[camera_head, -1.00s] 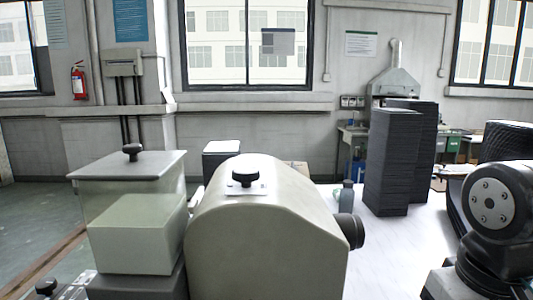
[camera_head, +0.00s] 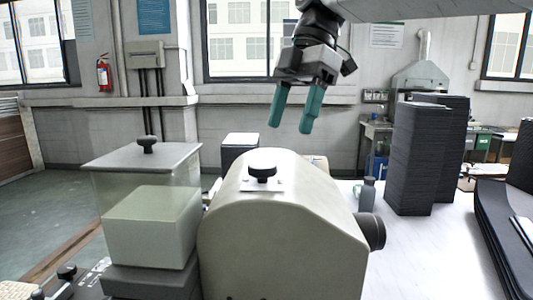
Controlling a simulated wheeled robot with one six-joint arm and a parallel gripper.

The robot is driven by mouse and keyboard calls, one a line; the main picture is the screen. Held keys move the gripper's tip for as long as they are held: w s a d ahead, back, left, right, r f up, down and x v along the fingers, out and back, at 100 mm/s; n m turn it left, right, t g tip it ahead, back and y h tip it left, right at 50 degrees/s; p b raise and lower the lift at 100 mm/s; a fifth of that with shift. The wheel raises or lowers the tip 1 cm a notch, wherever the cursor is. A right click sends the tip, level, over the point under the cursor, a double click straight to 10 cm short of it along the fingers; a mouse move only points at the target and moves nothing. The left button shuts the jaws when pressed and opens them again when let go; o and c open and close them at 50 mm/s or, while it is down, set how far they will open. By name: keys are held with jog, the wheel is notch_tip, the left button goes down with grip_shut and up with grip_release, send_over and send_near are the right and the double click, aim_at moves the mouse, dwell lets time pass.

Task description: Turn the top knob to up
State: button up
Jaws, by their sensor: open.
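The top knob (camera_head: 262,172) is a black knob on a small white plate on top of the rounded cream machine housing (camera_head: 290,235). Its pointing direction is too small to tell. My gripper (camera_head: 292,130) hangs above and slightly right of the knob in the picture. Its two teal fingers point down and are apart, with nothing between them. The gripper does not touch the knob.
A clear box with a grey lid (camera_head: 125,155) and its own black knob (camera_head: 147,144) stands left of the housing. A dark side knob (camera_head: 374,231) sticks out on the right. Tall dark stacks (camera_head: 415,160) stand at right. White tabletop (camera_head: 425,250) is clear in front of them.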

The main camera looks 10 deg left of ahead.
aim_at(263, 164)
jog(key=shift+n, duration=0.8)
jog(key=a+f, duration=0.1)
jog(key=f, duration=0.1)
jog(key=s+a+f, duration=0.1)
jog(key=f, duration=0.1)
jog(key=a+f, duration=0.2)
jog(key=shift+s+f, duration=0.25)
jog(key=shift+s, duration=0.15)
jog(key=c, duration=1)
